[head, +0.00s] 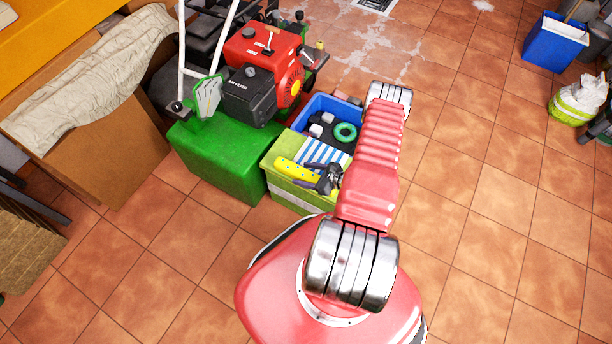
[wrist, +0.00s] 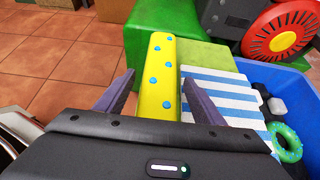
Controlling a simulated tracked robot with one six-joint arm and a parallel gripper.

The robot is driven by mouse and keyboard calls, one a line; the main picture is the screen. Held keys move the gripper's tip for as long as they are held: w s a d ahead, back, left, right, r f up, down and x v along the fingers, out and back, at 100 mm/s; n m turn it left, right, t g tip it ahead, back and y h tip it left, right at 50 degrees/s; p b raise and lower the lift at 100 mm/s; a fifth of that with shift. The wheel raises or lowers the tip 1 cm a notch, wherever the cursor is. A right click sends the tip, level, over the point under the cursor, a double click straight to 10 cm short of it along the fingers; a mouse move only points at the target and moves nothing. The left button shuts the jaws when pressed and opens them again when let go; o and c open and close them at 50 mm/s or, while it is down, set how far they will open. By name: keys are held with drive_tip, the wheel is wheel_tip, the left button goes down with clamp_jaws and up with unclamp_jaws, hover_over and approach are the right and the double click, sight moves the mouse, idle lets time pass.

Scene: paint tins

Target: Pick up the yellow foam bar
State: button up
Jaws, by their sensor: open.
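The yellow foam bar (head: 293,169) with blue dots lies at the near left of a light-green crate (head: 281,187), beside a blue-and-white striped cloth (head: 325,152). My gripper (head: 330,176) is over the right part of the bar. In the wrist view the bar (wrist: 161,75) runs lengthwise between the two spread fingers of my gripper (wrist: 157,92). The fingers stand apart from it on both sides. The near end of the bar is hidden behind the gripper body.
A blue bin (head: 312,108) beside the crate holds a green ring (head: 345,132) and white blocks. A green box (head: 215,165) carries a red engine machine (head: 265,60) close to the left. Tiled floor (head: 490,230) is open to the right.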

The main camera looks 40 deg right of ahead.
drive_tip(key=shift+c, duration=0.4)
drive_tip(key=c, duration=1.1)
